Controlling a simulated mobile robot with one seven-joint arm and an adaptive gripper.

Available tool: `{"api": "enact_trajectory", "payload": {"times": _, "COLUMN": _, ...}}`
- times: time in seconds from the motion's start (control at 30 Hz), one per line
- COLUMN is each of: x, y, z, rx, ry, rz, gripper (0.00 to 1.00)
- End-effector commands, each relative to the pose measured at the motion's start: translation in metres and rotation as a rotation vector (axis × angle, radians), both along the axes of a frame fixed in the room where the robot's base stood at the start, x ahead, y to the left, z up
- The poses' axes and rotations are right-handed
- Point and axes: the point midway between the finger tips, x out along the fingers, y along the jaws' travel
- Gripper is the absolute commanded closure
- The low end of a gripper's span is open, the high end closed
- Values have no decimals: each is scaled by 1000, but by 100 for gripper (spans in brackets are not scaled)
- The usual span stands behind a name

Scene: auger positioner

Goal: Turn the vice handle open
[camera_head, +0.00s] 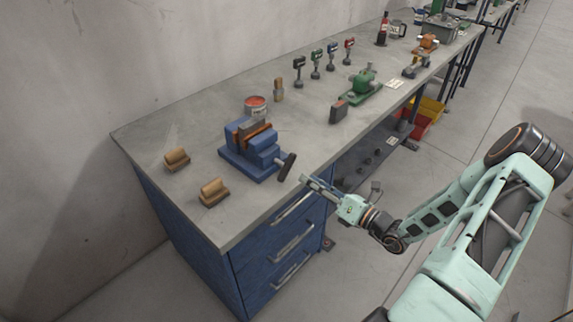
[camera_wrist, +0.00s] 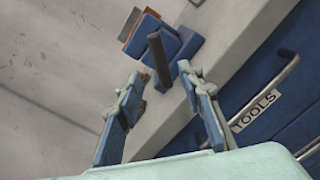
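The blue vice (camera_head: 262,158) sits on the workbench near its front edge, with orange-brown jaw faces on top. Its dark handle bar (camera_head: 287,167) stands tilted at the vice's front right end. My gripper (camera_head: 310,183) is just right of the handle in the head view, past the bench's front edge. In the wrist view my gripper (camera_wrist: 160,76) is open, its two blue-grey fingers spread apart. The dark handle (camera_wrist: 158,58) lines up with the gap between the fingertips, with the blue vice (camera_wrist: 180,42) behind it. I see no contact with the handle.
Two wooden blocks (camera_head: 214,192) lie left of the vice, and a red-topped can (camera_head: 255,105) stands behind it. A green vice (camera_head: 366,86) is farther along the workbench (camera_head: 300,138). Blue drawers with metal pulls (camera_head: 292,207) are below the front edge.

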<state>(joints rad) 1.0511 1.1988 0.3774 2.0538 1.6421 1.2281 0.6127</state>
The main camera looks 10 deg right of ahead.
Motion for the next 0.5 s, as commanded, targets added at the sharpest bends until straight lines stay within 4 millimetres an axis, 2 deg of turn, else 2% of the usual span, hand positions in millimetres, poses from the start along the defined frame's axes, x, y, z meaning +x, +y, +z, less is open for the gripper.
{"api": "enact_trajectory", "payload": {"times": 0.3, "x": 48, "y": 37, "z": 2, "rx": -2, "ry": -1, "rz": 6, "gripper": 65}}
{"api": "enact_trajectory", "payload": {"times": 0.5, "x": 70, "y": 52, "z": 1, "rx": -3, "ry": -1, "rz": 5, "gripper": 65}}
